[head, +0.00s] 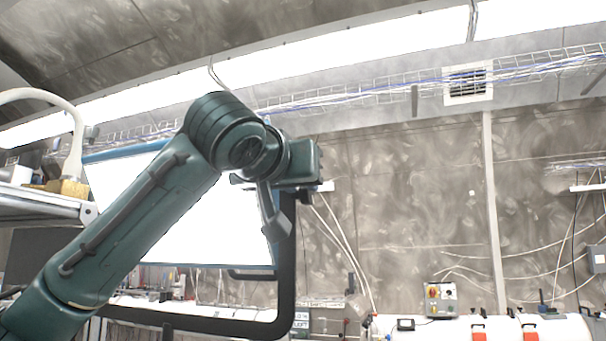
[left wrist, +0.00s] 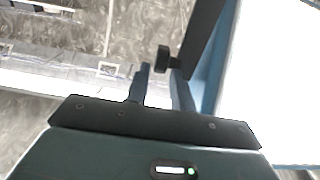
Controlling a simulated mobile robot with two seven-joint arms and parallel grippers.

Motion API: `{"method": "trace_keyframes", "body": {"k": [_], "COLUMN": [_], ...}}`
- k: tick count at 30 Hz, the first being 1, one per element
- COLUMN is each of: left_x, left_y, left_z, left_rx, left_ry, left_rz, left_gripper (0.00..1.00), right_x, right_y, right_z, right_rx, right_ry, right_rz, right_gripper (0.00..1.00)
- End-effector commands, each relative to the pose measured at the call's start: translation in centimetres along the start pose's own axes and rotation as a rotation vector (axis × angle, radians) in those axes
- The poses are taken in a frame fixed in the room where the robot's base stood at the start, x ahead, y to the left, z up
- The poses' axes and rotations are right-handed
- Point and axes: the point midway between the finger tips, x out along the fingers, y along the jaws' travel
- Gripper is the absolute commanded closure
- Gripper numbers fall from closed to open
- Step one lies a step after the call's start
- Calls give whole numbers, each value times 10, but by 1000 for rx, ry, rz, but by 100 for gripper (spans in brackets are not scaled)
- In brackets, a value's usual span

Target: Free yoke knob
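A flat panel (head: 215,225) with a glowing white face and blue edge is carried in a dark yoke (head: 287,270). In the left wrist view, the dark yoke bar (left wrist: 203,40) runs beside the panel (left wrist: 275,80), and a small black knob (left wrist: 163,58) sticks out from the bar. My left gripper (left wrist: 158,70) has its two fingers apart, with the knob at or just beyond the tips; I cannot tell whether they touch it. In the head view my left arm crosses in front of the panel, and I cannot make out the knob. My right gripper is in neither view.
A shelf (head: 40,205) with a pale hose and brass fitting stands at the left. A control box with a red button (head: 440,299) and white cases with orange latches are at the lower right. A cable tray (head: 370,92) runs high along the wall.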

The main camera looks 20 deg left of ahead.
Motion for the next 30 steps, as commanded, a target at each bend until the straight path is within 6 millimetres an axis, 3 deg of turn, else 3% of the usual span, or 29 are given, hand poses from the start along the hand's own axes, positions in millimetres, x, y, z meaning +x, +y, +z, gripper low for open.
{"method": "trace_keyframes", "body": {"k": [6,15,24,30], "left_x": [20,22,22,22], "left_y": [0,0,0,0], "left_z": [0,1,0,1], "left_rx": [0,1,1,1], "left_ry": [-1,-1,0,2], "left_rz": [-1,0,0,0], "left_gripper": [76,76,100,100], "right_x": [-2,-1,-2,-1], "right_y": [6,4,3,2], "right_z": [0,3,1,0], "right_rx": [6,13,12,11], "right_ry": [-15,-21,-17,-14], "right_rz": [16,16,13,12], "right_gripper": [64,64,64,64]}}
